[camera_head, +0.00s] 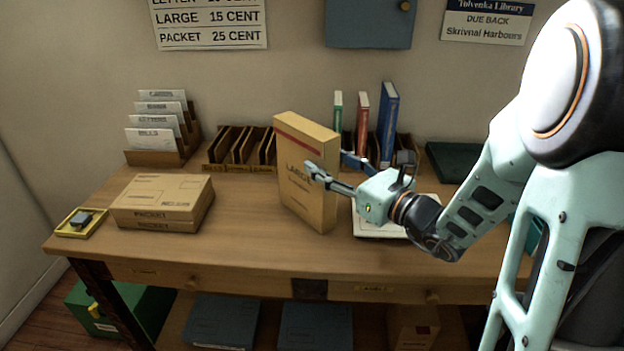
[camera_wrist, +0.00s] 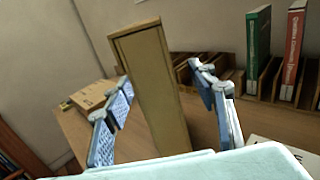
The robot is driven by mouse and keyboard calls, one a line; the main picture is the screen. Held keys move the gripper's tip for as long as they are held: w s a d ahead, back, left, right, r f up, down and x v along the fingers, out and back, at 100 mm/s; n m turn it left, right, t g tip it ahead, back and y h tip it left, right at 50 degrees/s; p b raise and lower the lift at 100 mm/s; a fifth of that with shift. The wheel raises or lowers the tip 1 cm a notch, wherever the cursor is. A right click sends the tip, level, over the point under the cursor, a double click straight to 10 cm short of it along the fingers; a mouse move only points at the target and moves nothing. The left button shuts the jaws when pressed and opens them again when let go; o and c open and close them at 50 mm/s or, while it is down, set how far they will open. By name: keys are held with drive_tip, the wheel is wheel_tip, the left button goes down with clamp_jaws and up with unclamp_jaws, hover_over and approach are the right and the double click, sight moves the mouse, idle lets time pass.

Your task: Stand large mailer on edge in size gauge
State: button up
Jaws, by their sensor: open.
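The large mailer (camera_head: 308,185), a tan box marked LARGE with a red band, stands upright on the desk. Its narrow edge (camera_wrist: 155,85) shows in the wrist view, between my two blue fingers. My gripper (camera_head: 334,168) is open around the mailer from the right, one finger on either side, with visible gaps in the wrist view. A slotted wooden rack (camera_head: 238,147), which looks like the size gauge, stands at the back of the desk behind and left of the mailer. The mailer hides its right end.
Packet boxes (camera_head: 160,203) and a yellow tray (camera_head: 91,229) lie at left. A card sorter (camera_head: 165,159) stands behind them. Upright books, including a blue one (camera_head: 388,122), stand at back right. A white pad (camera_head: 375,228) lies below my gripper. The front desk strip is clear.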

sight(306, 148)
drive_tip(key=shift+x, duration=0.9)
drive_tip(key=x, duration=0.4)
drive_tip(key=shift+s+a+r, duration=0.15)
drive_tip(key=shift+a+r, duration=0.15)
drive_tip(key=shift+a, duration=0.05)
drive_tip(key=shift+w+a, duration=0.3)
drive_tip(key=shift+w, duration=0.15)
clamp_jaws()
drive_tip(key=shift+r, duration=0.15)
